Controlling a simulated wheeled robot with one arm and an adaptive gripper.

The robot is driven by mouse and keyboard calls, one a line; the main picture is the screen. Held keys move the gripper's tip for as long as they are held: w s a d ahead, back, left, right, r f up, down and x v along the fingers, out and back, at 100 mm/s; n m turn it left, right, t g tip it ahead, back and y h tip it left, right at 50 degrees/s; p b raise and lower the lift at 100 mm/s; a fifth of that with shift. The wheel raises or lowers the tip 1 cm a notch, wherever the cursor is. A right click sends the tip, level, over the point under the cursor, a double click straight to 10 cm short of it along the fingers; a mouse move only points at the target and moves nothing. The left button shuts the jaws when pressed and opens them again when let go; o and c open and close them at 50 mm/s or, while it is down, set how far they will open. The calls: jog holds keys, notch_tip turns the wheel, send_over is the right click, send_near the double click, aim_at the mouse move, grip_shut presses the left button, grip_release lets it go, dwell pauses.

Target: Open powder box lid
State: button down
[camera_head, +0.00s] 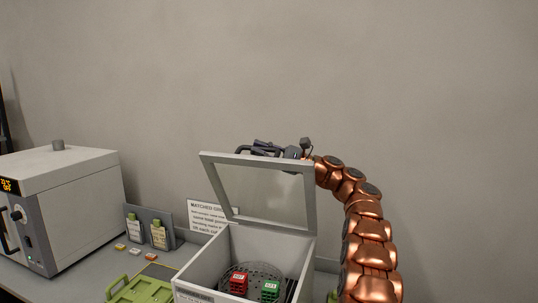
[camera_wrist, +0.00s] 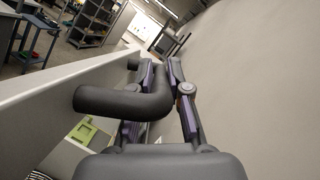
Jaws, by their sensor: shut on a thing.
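The powder box (camera_head: 206,262) is a light grey open-topped box on the bench. Its lid (camera_head: 309,205), a grey frame around a clear pane, stands raised steeply over the opening. My gripper (camera_head: 262,148) is at the lid's upper edge, partly behind it. In the wrist view my gripper (camera_wrist: 160,73) is shut on a dark curved handle (camera_wrist: 115,101) that sits beside the pale lid edge (camera_wrist: 50,82). The inside of the box is exposed, with a red block (camera_head: 239,284) and a green block (camera_head: 270,289) on a round perforated plate.
A grey oven-like machine (camera_head: 62,205) stands at the left. A green case (camera_head: 143,290) lies beside the box at the left front. The wall is bare above.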

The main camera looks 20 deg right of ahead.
jog(key=shift+w+d+r+m, duration=0.15)
jog(key=shift+w+r+m, duration=0.05)
jog(key=shift+r+m, duration=0.1)
jog(key=c, duration=1.1)
grip_release()
jog(key=shift+f, duration=0.15)
jog(key=shift+c, duration=0.2)
jog(key=v, duration=1.2)
jog(key=shift+f, duration=0.15)
